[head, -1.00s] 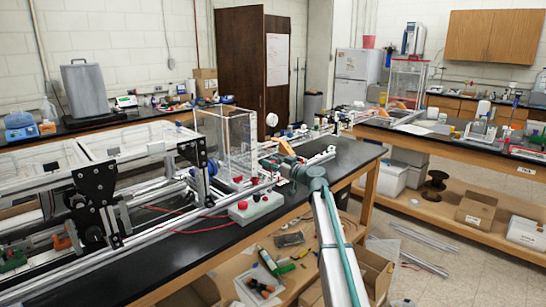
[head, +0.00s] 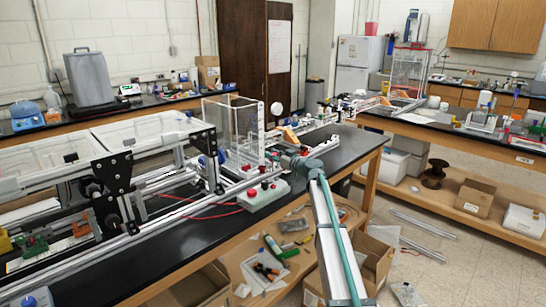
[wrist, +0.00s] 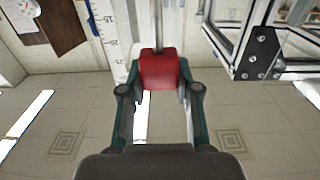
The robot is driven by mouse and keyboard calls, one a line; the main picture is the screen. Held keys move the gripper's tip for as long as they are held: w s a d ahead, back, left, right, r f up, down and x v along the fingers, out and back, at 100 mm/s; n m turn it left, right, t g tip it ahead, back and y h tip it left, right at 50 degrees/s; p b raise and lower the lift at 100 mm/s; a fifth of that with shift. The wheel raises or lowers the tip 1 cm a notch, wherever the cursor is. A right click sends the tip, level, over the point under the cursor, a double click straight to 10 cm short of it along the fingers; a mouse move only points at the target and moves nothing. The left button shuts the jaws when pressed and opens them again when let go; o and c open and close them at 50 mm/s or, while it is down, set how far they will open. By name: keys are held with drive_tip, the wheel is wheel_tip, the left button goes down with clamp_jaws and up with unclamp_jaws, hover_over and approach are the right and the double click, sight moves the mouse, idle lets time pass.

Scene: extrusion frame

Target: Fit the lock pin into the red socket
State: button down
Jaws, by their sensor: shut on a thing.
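In the wrist view, my gripper (wrist: 159,92) has its two dark green fingers closed against the sides of a red block (wrist: 162,70). A thin grey rod runs up from the block. I cannot tell whether this red piece is the head of the lock pin or the red socket; no separate pin shows clearly. In the head view, my teal-jointed arm reaches over the front edge of the black bench (head: 340,145). Its gripper end, near the frame's right part, is too small to make out there.
An aluminium extrusion frame (head: 150,228) runs along the bench. A clear box (head: 232,125) stands behind my arm. A control box (head: 264,196) with a red button is close by at left. In the wrist view, a black bracket (wrist: 262,50) is at right and a scale strip (wrist: 108,40) at left.

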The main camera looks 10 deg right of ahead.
drive_tip(key=shift+f+b, duration=0.15)
drive_tip(key=shift+b, duration=0.45)
drive_tip(key=shift+f+b, duration=0.2)
drive_tip(key=shift+b, duration=0.2)
wheel_tip(320, 180, down, 5)
drive_tip(key=b, duration=0.6)
drive_tip(key=shift+b, duration=2.55)
idle(0.8)
drive_tip(key=shift+f+b, duration=1.3)
drive_tip(key=shift+b, duration=0.15)
drive_tip(key=c, duration=0.7)
unclamp_jaws()
drive_tip(key=shift+c, duration=0.2)
drive_tip(key=shift+s, duration=0.15)
